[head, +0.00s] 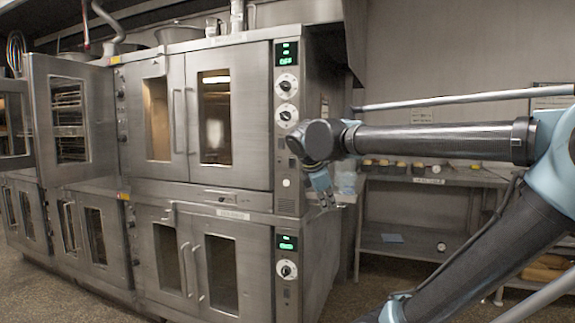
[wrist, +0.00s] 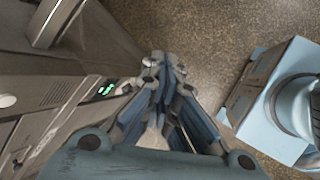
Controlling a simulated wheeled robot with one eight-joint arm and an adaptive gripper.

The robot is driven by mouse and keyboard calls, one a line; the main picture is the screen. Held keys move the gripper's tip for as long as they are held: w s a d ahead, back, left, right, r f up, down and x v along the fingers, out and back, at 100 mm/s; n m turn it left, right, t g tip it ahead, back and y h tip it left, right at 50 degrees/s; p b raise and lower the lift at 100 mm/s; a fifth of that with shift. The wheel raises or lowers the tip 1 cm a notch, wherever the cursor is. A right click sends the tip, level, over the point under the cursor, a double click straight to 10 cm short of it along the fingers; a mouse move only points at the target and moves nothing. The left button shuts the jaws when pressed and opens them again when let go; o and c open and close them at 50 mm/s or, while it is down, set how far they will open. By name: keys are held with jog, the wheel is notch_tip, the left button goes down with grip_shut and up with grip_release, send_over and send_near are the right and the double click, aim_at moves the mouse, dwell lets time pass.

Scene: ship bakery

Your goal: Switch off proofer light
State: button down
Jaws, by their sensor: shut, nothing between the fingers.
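A steel double-door cabinet (head: 228,115) stands in two tiers in the head view. Its upper windows (head: 214,125) show a warm glow, and the lower windows (head: 221,272) are darker. The upper control panel (head: 287,165) has a green display, dials, small switches and a round white button (head: 286,183). The lower panel (head: 287,255) has a green display and a dial. Which control is the light switch I cannot tell. My gripper (head: 328,204) is shut and empty, pointing down to the right of the upper panel, apart from it. Its closed fingers also show in the wrist view (wrist: 163,65).
A lower green display (wrist: 106,88) shows left of my fingers in the wrist view. A metal rack with trays (head: 430,180) stands behind my arm. Door handles (head: 187,125) stick out from the cabinet. Speckled floor (wrist: 215,40) is open beyond my fingers.

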jog(key=w+a+r+n+t, duration=0.2)
jog(key=a+r+n, duration=0.4)
jog(key=a+r, duration=0.2)
jog(key=w+a+r+n+t, duration=0.2)
jog(key=a+r+n, duration=0.4)
jog(key=a+r, duration=0.2)
jog(key=shift+w+a+r, duration=0.15)
jog(key=shift+a+r, duration=0.05)
jog(key=shift+a, duration=0.25)
send_near(292, 168)
notch_tip(292, 168, down, 3)
jog(key=w, duration=0.2)
jog(key=shift+w+d, duration=0.65)
jog(key=shift+d, duration=0.05)
